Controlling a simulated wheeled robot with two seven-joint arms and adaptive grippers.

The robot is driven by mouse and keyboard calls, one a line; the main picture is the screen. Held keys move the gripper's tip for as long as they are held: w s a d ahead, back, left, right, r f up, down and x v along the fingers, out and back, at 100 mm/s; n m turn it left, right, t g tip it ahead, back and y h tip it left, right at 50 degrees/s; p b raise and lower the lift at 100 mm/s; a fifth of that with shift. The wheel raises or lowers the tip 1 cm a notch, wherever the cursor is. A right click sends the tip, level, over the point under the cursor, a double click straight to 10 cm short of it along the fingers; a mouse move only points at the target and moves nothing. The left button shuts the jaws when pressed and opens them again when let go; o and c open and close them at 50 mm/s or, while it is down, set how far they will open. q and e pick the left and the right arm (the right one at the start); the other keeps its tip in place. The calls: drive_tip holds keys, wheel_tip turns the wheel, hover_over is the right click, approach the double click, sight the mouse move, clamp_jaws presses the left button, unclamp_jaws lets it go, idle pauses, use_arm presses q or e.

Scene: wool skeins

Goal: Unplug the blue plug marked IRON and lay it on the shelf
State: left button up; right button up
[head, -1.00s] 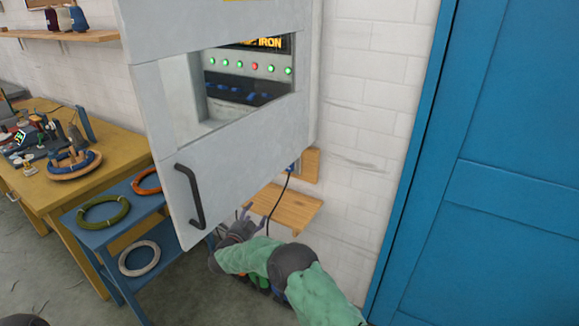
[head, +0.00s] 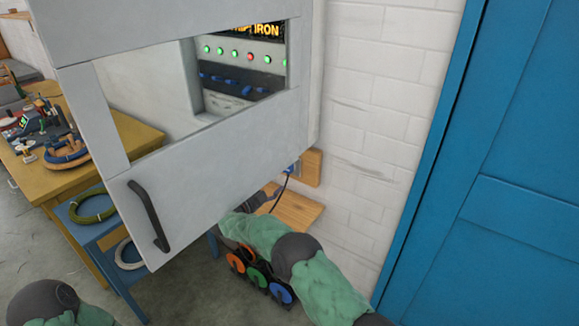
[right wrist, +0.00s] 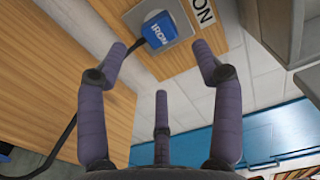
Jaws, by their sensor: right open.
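The blue plug (right wrist: 158,30) marked IRON sits in a pale socket plate on a wooden board, with its dark cable running off to the left. In the head view, the plug (head: 294,168) is a small blue spot beside the cabinet. The wooden shelf (head: 298,210) is just below it. My right gripper (right wrist: 160,54) is open and empty, its fingers spread short of the plug and not touching it. In the head view, the right gripper (head: 268,193) is partly hidden by the cabinet door. My left gripper is out of view; only part of that arm shows.
A white cabinet door (head: 90,110) with a black handle (head: 149,215) hangs close to my right arm. Colored reels (head: 258,275) stand on the floor under that arm. A blue door (head: 520,150) is at right. The shelf's visible top is clear.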

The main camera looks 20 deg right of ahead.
drive_tip(key=x, duration=0.9)
idle(0.3)
idle(0.9)
clamp_jaws()
drive_tip(key=shift+v, duration=2.95)
